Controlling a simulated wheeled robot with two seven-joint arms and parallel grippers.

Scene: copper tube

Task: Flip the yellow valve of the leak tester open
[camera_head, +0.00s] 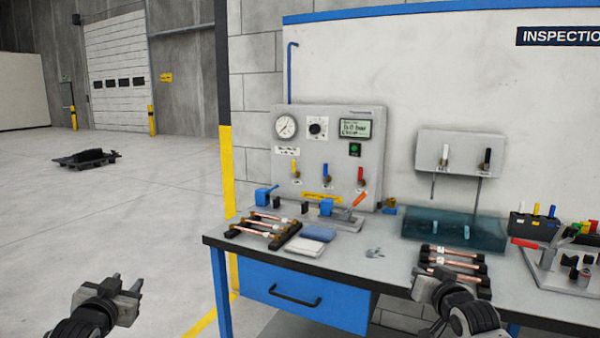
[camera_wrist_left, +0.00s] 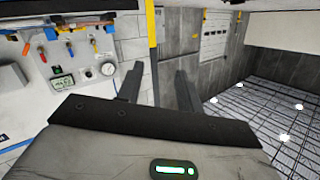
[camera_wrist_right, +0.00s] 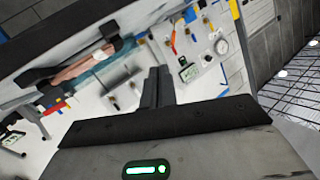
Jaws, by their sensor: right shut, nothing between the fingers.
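The leak tester (camera_head: 315,140) is a grey panel with a round gauge, a small display and three valves, standing at the back of the bench. Its yellow valve (camera_head: 295,166) is the leftmost, with its handle pointing up. The yellow valve also shows, upside down, in the left wrist view (camera_wrist_left: 94,46). My left gripper (camera_head: 128,283) is open and empty, in front of the bench and left of it, well away from the valve. My right gripper (camera_head: 432,276) is shut and empty over the bench's front edge, near the copper tubes at right.
Copper tubes lie on a black rack (camera_head: 268,232) in front of the tester, with more at right (camera_head: 455,262). A clamp with an orange handle (camera_head: 345,214), blue and white cloths (camera_head: 306,246) and a water tank (camera_head: 455,232) occupy the bench.

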